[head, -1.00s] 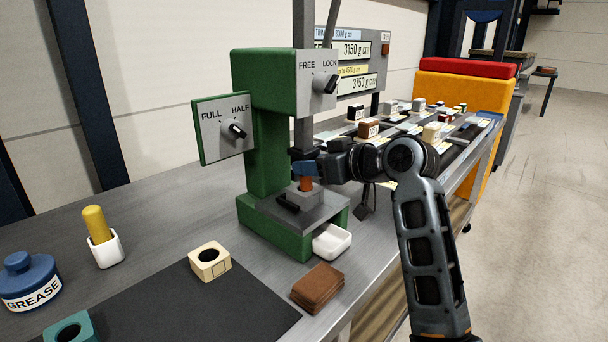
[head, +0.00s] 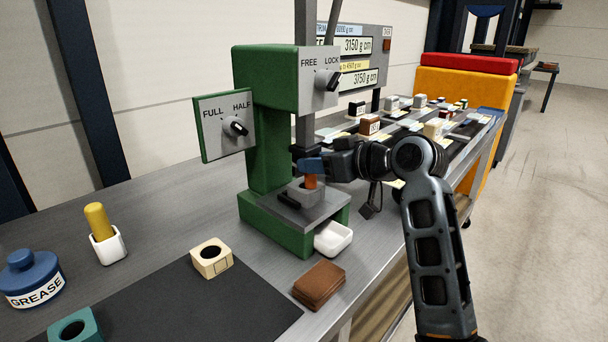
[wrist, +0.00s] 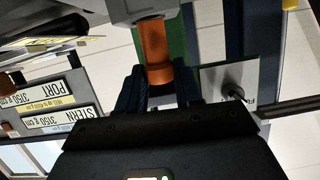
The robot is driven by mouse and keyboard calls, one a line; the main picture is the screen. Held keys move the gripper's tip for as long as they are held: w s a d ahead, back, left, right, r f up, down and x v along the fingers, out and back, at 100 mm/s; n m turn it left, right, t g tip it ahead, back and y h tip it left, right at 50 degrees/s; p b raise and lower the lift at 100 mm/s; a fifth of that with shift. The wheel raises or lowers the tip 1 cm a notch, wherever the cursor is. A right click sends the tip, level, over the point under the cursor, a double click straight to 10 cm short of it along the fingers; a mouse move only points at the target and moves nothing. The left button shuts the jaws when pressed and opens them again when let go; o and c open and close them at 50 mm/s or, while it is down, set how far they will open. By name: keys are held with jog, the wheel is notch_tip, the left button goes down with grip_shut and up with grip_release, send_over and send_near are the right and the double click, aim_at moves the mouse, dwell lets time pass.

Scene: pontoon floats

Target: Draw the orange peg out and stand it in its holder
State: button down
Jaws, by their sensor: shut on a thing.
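The orange peg (head: 311,182) stands upright, its lower end in a grey block (head: 301,196) on the press's base plate. How deep it sits is hidden. My gripper (head: 312,166) reaches in from the right and is shut on the peg's upper part. In the wrist view the peg (wrist: 156,52) lies between my gripper's dark blue fingers (wrist: 157,88). Which holder is the peg's is not marked. A cream block (head: 211,258) and a teal block (head: 75,329) each have an open round hole.
The green press (head: 266,150) stands close behind and left of my gripper, its ram just above. A white dish (head: 333,239) and brown pads (head: 319,285) lie in front. A yellow peg in a white cup (head: 108,246) and a grease pot (head: 33,280) stand at left.

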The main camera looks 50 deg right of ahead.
jog(key=shift+t, duration=0.6)
jog(key=s+r, duration=0.2)
jog(key=r, duration=0.1)
jog(key=s+r, duration=0.1)
jog(key=r, duration=0.1)
jog(key=shift+d, duration=0.3)
jog(key=shift+s+a+r, duration=0.1)
jog(key=shift+s+r, duration=0.05)
jog(key=shift+s, duration=0.25)
jog(key=shift+s+f, duration=0.15)
jog(key=shift+f, duration=0.2)
jog(key=f+v, duration=0.1)
jog(key=v, duration=0.5)
jog(key=shift+s+a+f, duration=0.15)
jog(key=shift+s+f, duration=0.25)
jog(key=shift+s, duration=0.1)
jog(key=shift+s, duration=0.1)
